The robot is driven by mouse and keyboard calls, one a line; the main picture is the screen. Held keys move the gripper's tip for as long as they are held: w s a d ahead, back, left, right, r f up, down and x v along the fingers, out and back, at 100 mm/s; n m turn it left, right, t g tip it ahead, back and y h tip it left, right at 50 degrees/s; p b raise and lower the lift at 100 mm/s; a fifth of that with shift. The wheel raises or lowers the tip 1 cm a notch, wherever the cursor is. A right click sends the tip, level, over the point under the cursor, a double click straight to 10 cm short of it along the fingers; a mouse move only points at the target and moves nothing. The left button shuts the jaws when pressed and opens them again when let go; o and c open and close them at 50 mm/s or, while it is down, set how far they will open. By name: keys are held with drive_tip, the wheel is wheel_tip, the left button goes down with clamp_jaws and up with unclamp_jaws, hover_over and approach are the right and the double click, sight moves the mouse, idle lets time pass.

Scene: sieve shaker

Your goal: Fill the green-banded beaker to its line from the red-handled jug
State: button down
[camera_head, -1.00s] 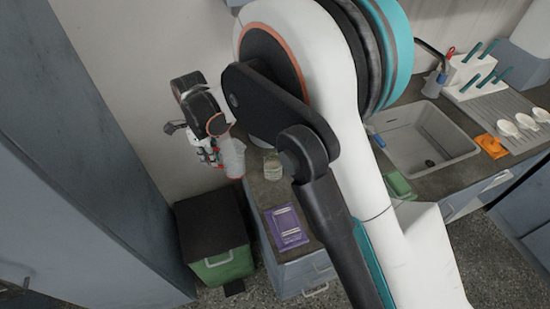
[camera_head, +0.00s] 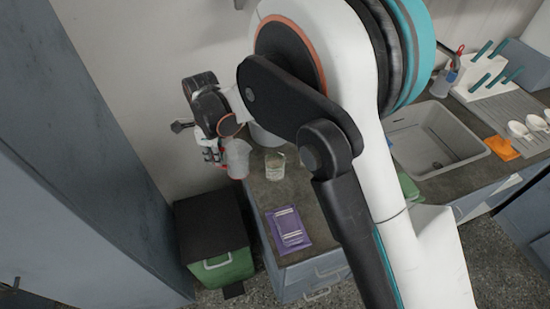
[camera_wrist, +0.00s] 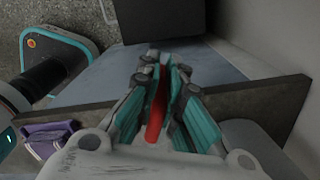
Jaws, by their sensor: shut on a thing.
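My gripper (camera_head: 213,153) is shut on the red handle (camera_wrist: 157,112) of a translucent jug, which shows between the fingers in the wrist view. The jug (camera_head: 237,160) is held at the left end of the counter in the head view, just left of a small clear beaker. Whether it is tilted or any liquid is leaving it cannot be told. The beaker (camera_head: 275,166) stands upright on the counter. Its green band, line and liquid level are too small to make out.
A purple packet (camera_head: 288,230) lies on the counter in front of the beaker. A black-topped green bin (camera_head: 222,268) stands on the floor to the left. A sink (camera_head: 432,138), an orange cloth (camera_head: 501,147) and a white rack (camera_head: 485,75) are at right.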

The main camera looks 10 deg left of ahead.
sight(226, 149)
drive_tip(key=shift+w+d+r+y+p, duration=0.1)
drive_tip(key=shift+d+r+y+p, duration=0.2)
drive_tip(key=shift+d+r+y, duration=0.3)
drive_tip(key=shift+w+d+r+g+y, duration=0.2)
drive_tip(key=shift+d+r+y, duration=0.5)
drive_tip(key=shift+y, duration=0.3)
drive_tip(key=shift+w+d+r+g+y, duration=0.1)
drive_tip(key=shift+d+r+g+y, duration=0.1)
drive_tip(key=shift+d+r+y, duration=0.65)
drive_tip(key=d+r+y, duration=0.1)
drive_tip(key=r+y+p, duration=0.1)
drive_tip(key=r, duration=0.1)
drive_tip(key=d+r+y, duration=0.1)
drive_tip(key=y, duration=0.1)
drive_tip(key=shift+w+d+r+g+p, duration=0.2)
drive_tip(key=shift+d+r+g+p, duration=0.1)
drive_tip(key=shift+d+r+g, duration=0.1)
drive_tip(key=shift+d+y+b, duration=0.25)
drive_tip(key=shift+y+b, duration=0.15)
drive_tip(key=shift+y, duration=0.15)
drive_tip(key=shift+w+d+r+y, duration=0.1)
drive_tip(key=shift+d+r+y, duration=0.4)
drive_tip(key=shift+r+y, duration=0.3)
idle(1.1)
drive_tip(key=shift+d+y+b, duration=0.2)
drive_tip(key=shift+y+b, duration=0.1)
drive_tip(key=shift+b, duration=0.15)
idle(1.7)
